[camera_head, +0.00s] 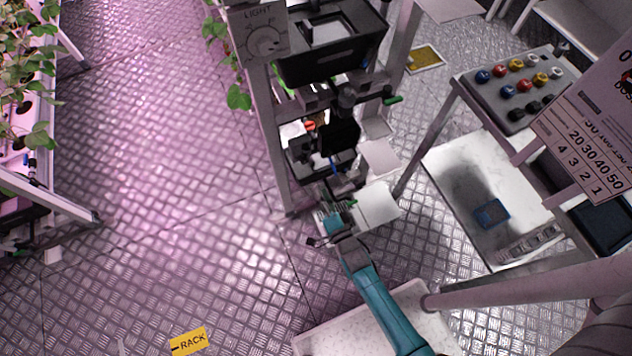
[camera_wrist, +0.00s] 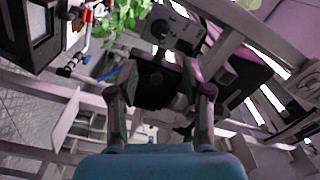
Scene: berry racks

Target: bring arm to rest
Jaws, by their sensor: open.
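My teal arm (camera_head: 375,295) reaches up from the bottom of the head view toward the foot of the rack. My gripper (camera_head: 334,207) is at its end, small and partly lost against the rack's lower parts. In the wrist view my gripper (camera_wrist: 161,78) has its two dark fingers spread apart. Nothing shows between the fingers but the background. A dark box-like part of the rack lies behind them. I cannot tell whether the gripper touches the rack.
The rack carries a light dial box (camera_head: 262,36) and a black tray (camera_head: 332,50). A bench with coloured knobs (camera_head: 518,86) stands at right, with a white shelf (camera_head: 455,160) below. Another plant rack (camera_head: 40,185) is at left. The metal floor (camera_head: 170,150) between is clear.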

